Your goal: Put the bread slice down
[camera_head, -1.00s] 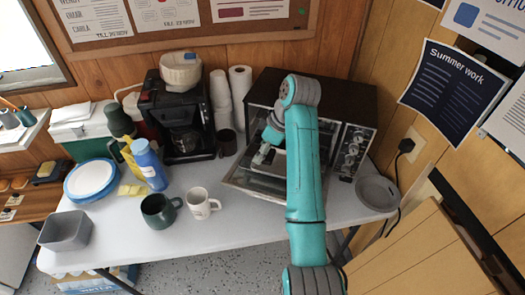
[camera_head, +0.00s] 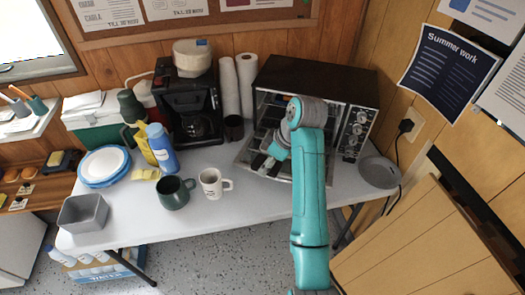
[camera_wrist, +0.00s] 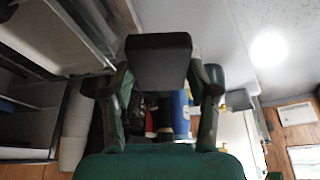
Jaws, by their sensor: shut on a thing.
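My gripper (camera_head: 264,163) is at the open front of the toaster oven (camera_head: 318,80), low over its lowered door (camera_head: 243,158). In the wrist view, the two fingers of my gripper (camera_wrist: 160,85) are shut on a dark, flat-faced slab (camera_wrist: 158,60). It appears to be the bread slice in shadow. The slice is hard to make out in the head view, where my wrist and arm cover part of the oven opening. I cannot tell whether it touches the rack or door.
A black coffee maker (camera_head: 190,105) and dark cup (camera_head: 234,127) stand left of the oven. A white mug (camera_head: 211,183), green mug (camera_head: 173,192) and blue bottle (camera_head: 161,148) stand farther left. A grey plate (camera_head: 379,172) lies right. The front middle tabletop is clear.

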